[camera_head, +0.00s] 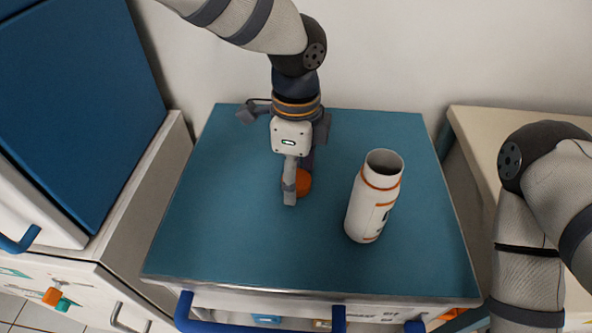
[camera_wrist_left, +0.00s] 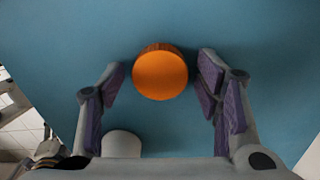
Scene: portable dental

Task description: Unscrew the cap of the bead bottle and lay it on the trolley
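The bead bottle (camera_head: 372,208) is white with orange bands and stands on the right half of the trolley's blue top (camera_head: 245,240). Its mouth is open at the top, with no cap on it. The orange cap (camera_head: 304,182) lies on the trolley top left of the bottle, partly hidden by my left gripper. My left gripper (camera_head: 292,196) points down at the cap. In the left wrist view the fingers are spread wide, with the cap (camera_wrist_left: 160,73) between and slightly beyond them, clear of both pads. My right gripper is outside both views; only the right arm shows.
A cabinet with a blue panel (camera_head: 75,105) stands left of the trolley. A blue handle rail (camera_head: 260,326) runs along the trolley's front. A cream surface (camera_head: 470,135) is at the right, behind my right arm. The trolley's front left is clear.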

